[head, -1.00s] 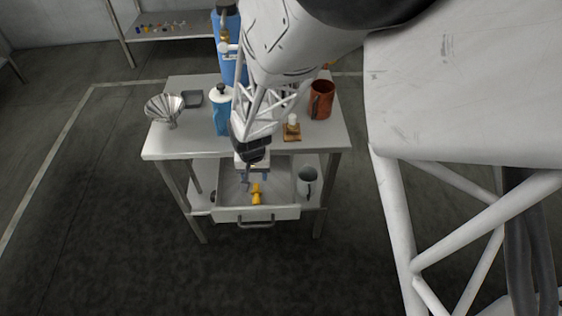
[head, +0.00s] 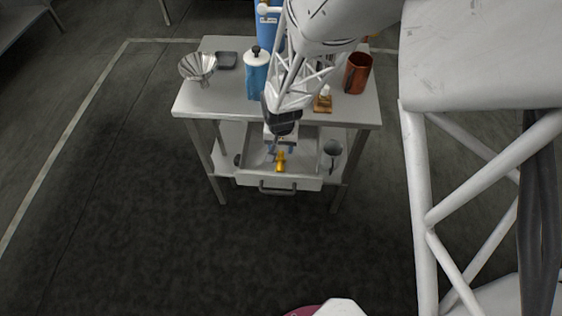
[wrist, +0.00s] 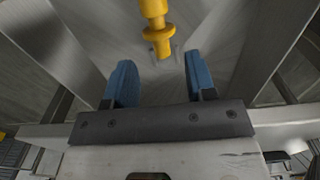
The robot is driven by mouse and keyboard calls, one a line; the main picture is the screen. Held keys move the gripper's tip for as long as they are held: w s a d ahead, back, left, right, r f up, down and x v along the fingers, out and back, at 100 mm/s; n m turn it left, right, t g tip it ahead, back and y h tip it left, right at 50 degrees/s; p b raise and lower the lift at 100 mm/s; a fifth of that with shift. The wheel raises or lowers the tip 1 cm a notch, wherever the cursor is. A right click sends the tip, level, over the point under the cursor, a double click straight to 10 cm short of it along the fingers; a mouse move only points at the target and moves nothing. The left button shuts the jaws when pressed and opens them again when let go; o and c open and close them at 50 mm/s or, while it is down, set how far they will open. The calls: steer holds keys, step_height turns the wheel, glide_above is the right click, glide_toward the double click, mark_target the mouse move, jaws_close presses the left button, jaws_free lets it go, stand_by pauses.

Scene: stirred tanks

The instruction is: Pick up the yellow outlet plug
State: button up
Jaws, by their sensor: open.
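The yellow outlet plug (head: 281,161) lies in the open drawer (head: 308,160) under the table top. In the wrist view the plug (wrist: 157,27) is at the top centre, beyond the fingertips and roughly in line with the space between them. My gripper (head: 280,150) is over the drawer, just behind the plug in the head view. In the wrist view its two blue fingers (wrist: 157,72) are apart with nothing between them. The gap in height between fingers and plug is hard to judge.
A grey cup (head: 332,148) is beside the drawer. The floor in front is clear.

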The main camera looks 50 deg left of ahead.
mark_target(281, 155)
steer(key=shift+f, duration=0.15)
steer(key=shift+f, duration=2.45)
steer(key=c, duration=0.7)
